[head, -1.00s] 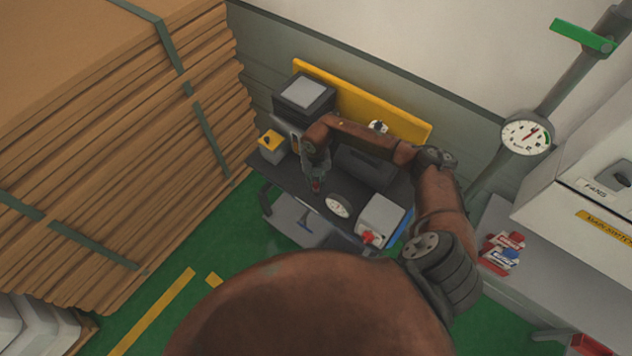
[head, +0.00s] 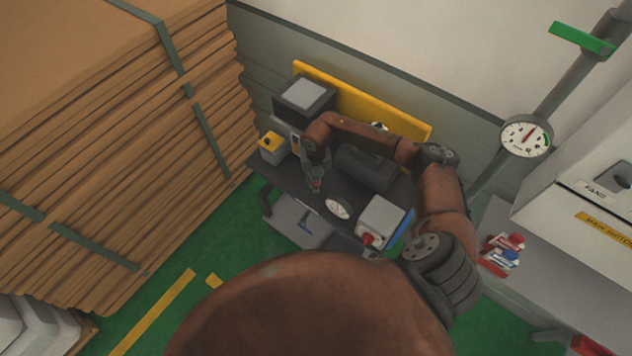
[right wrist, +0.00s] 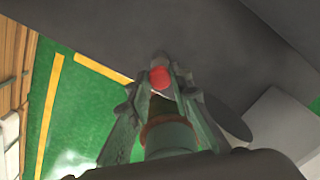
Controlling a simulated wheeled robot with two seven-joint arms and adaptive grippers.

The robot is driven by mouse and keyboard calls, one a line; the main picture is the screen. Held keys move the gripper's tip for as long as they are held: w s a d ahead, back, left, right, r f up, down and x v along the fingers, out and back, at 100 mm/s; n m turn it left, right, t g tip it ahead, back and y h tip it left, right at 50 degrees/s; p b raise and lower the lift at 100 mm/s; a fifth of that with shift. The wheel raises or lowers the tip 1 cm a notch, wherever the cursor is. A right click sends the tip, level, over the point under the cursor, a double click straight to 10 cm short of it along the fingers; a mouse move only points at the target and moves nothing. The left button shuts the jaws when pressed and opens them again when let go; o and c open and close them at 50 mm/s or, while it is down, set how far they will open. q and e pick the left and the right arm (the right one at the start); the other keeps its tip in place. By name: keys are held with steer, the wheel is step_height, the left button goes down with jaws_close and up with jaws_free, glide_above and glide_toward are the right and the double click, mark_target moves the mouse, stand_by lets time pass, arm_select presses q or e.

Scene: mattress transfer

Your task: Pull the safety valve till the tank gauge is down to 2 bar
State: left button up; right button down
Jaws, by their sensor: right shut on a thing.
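The safety valve shows as a small red cap (right wrist: 159,77) in the right wrist view. It also shows as a red spot (head: 316,184) in the head view. My right gripper (head: 315,178) is shut on it, over the dark top of the bench unit. The tank gauge, a round white dial (head: 338,208), lies just right of and below the gripper in the head view. Its needle is too small to read. My left gripper is not in view.
A second, larger gauge (head: 526,136) sits on a grey pipe with a green lever (head: 582,38). Stacked cardboard (head: 120,130) stands left. A grey box with a red knob (head: 379,222) stands right of the tank gauge. Green floor (head: 240,228) shows in front.

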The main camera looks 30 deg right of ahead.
steer(key=c, duration=1.7)
jaws_free()
steer(key=shift+c, duration=0.2)
steer(key=shift+r, duration=0.1)
step_height(320, 180, up, 12)
